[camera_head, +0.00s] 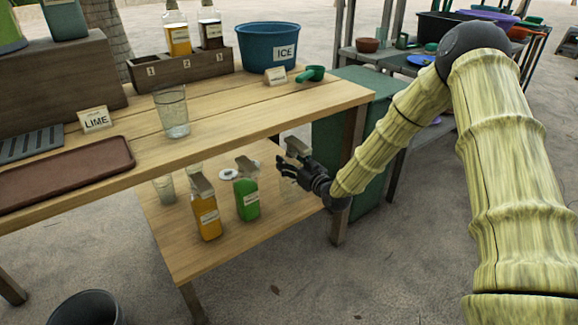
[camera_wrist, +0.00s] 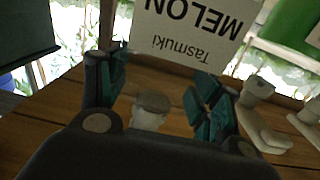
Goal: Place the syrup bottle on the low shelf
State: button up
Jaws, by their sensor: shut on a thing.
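The syrup bottle (camera_head: 297,148) is pale and see-through, with a grey spout top. It is in my gripper (camera_head: 285,168) at the right end of the low shelf (camera_head: 200,257), under the table top. In the wrist view its white label (camera_wrist: 195,32), reading "Tasmuki MELON", shows upside down between the fingers of my gripper (camera_wrist: 155,88). My gripper is shut on the bottle. The bottle looks roughly upright; I cannot tell whether its base touches the shelf. A green bottle (camera_head: 247,200) and an orange bottle (camera_head: 207,218) stand on the shelf to its left.
Glasses (camera_head: 164,188) and a white round item (camera_head: 228,174) are farther back on the shelf. The table top (camera_head: 230,115) overhangs it, with a table leg (camera_head: 347,190) close to my wrist. A green bin (camera_head: 375,165) stands behind. The shelf's front strip is clear.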

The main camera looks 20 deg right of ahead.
jog(key=w+d+f+b, duration=0.1)
jog(key=w+f+b, duration=0.3)
jog(key=w, duration=0.2)
jog(key=shift+w+d, duration=0.15)
jog(key=shift+d, duration=0.2)
jog(key=shift+f, duration=0.2)
jog(key=o, duration=1.5)
jog(key=shift+r, duration=0.1)
